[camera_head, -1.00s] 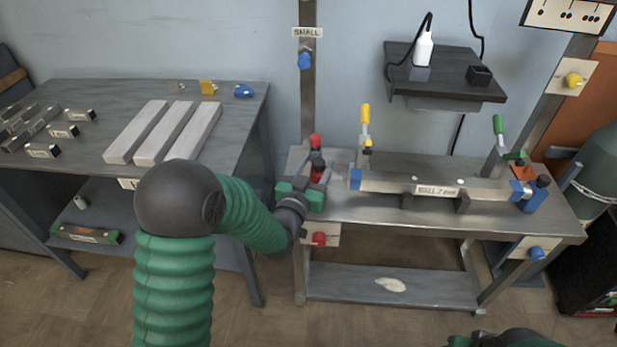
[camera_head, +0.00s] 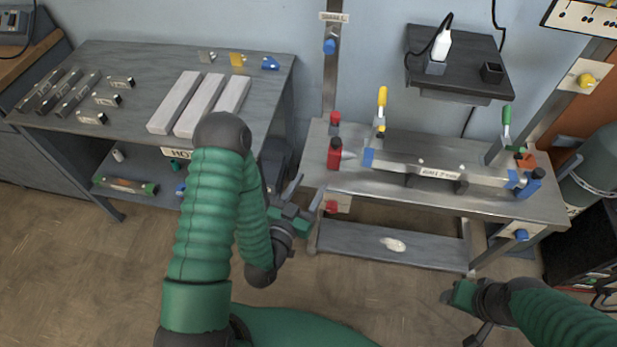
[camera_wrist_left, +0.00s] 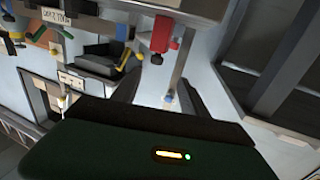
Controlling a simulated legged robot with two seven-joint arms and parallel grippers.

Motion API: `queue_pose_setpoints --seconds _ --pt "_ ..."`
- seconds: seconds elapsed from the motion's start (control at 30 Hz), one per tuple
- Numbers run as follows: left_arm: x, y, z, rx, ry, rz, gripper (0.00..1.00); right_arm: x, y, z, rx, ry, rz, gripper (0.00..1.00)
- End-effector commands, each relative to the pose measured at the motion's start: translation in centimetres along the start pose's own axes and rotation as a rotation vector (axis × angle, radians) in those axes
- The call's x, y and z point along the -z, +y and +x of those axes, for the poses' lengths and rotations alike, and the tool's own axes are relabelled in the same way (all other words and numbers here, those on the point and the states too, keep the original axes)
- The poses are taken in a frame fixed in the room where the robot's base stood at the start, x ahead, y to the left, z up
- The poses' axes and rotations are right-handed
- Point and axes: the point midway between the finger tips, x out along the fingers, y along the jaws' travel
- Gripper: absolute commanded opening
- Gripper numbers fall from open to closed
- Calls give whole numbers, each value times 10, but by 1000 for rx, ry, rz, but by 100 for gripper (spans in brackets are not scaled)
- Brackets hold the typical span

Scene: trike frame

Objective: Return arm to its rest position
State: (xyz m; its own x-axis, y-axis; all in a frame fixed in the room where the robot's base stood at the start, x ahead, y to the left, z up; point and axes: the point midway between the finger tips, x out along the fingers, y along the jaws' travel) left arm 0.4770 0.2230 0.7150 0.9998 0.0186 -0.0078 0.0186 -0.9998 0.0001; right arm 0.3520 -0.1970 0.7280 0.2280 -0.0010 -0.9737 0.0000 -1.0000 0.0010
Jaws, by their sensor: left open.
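My left gripper (camera_head: 304,192) is open and empty in the head view. It hangs in front of the left end of the metal bench, apart from it, with its fingers pointing up and right. My left arm is green, ribbed and bent at the elbow. In the left wrist view, the dark green gripper body (camera_wrist_left: 150,150) fills the bottom, with no object in it. My right gripper (camera_head: 460,310) is low at the right in the head view; its small jaws are too unclear to read.
The metal bench (camera_head: 470,205) holds a labelled bar (camera_head: 440,172) in a fixture with red, yellow, green and blue parts. A grey table (camera_head: 130,70) at left carries pale bars (camera_head: 205,100) and small blocks. Open floor lies between the table and bench.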

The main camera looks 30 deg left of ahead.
Motion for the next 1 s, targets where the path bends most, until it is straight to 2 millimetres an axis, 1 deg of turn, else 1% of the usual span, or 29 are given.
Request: queue_pose_setpoints --seconds 0.03,0.47,0.57,0.67,0.73,0.8,0.87,0.9,0.97,1.0 --pt "2 0 -2 2 2 -3 52 0 0 -3 0 0 0 56" --pt "1 0 -2 2 5 -1 52 0 0 -2 0 0 0 56" --pt "0 4 2 -17 -18 8 52 0 0 -2 0 0 0 56" --pt "-10 14 13 -79 -122 47 52 0 0 -2 0 0 0 56" --pt "-20 22 21 -129 -248 87 52 0 0 -2 0 0 0 56" --pt "-29 25 23 -159 -399 123 52 0 0 -2 0 0 0 56" --pt "-34 24 19 -166 -530 145 52 0 0 -2 0 0 0 56" --pt "-36 22 13 -161 -617 153 52 0 0 -2 0 0 0 56" --pt "-35 19 1 -145 -738 155 52 0 0 -2 0 0 0 56" --pt "-33 17 -8 -133 -811 152 52 0 0 -2 0 0 0 56"
